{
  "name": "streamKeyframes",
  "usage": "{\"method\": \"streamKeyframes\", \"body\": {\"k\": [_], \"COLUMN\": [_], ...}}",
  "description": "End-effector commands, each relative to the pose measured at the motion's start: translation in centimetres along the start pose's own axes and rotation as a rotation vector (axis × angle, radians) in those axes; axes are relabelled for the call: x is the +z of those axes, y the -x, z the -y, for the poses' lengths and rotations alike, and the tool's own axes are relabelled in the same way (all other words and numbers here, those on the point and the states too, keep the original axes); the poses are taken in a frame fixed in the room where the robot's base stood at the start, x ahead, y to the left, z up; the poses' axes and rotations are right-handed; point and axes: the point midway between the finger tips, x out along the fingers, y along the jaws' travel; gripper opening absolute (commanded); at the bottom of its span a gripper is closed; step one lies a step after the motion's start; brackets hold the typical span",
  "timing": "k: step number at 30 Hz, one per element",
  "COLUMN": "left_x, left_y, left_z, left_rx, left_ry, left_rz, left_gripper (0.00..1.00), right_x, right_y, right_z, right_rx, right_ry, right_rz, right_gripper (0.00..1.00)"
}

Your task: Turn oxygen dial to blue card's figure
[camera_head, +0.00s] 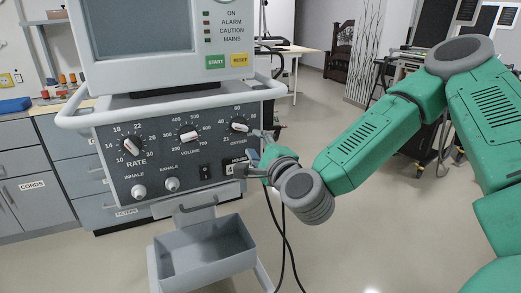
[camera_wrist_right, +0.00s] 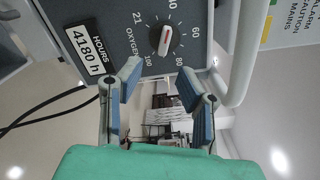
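The oxygen dial (camera_head: 240,126) is a white knob at the right of the ventilator's front panel. In the right wrist view the dial (camera_wrist_right: 165,41) shows a red line on its white grip, pointing roughly toward 40. Its scale runs from 21 to 100. My right gripper (camera_head: 250,155) is just below and right of the dial in the head view. In the right wrist view its two blue-padded fingers (camera_wrist_right: 158,78) are apart, with nothing between them, short of the dial. I cannot make out a blue card in either view. My left gripper is not in view.
The ventilator's rail (camera_head: 262,92) runs above the dial. The rate dial (camera_head: 131,146) and volume dial (camera_head: 190,136) are to its left. An hours label (camera_wrist_right: 84,50) sits beside it. A grey tray (camera_head: 205,255) and hanging black cables (camera_head: 281,225) are below.

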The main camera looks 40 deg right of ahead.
Motion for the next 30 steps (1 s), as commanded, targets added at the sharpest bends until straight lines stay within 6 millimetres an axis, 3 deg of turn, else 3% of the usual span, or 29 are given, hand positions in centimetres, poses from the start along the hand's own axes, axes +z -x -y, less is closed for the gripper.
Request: {"method": "streamKeyframes", "body": {"k": [7, 25, 28, 30], "left_x": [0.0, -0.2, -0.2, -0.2], "left_y": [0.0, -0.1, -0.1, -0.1], "left_z": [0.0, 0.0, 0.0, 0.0], "left_rx": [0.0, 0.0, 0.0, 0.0], "left_ry": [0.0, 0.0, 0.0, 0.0], "left_rz": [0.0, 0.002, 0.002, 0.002], "left_gripper": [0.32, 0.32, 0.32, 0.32], "right_x": [-0.1, -0.1, 0.4, 0.9], "right_y": [2.7, 2.9, 3.1, 3.6], "right_z": [-0.1, -0.2, -1.8, -4.5], "right_rx": [0.002, 0.004, 0.048, 0.125], "right_ry": [-0.001, 0.004, 0.058, 0.151], "right_rz": [0.0, 0.001, 0.021, 0.057], "right_gripper": [0.32, 0.32, 0.32, 0.32]}}
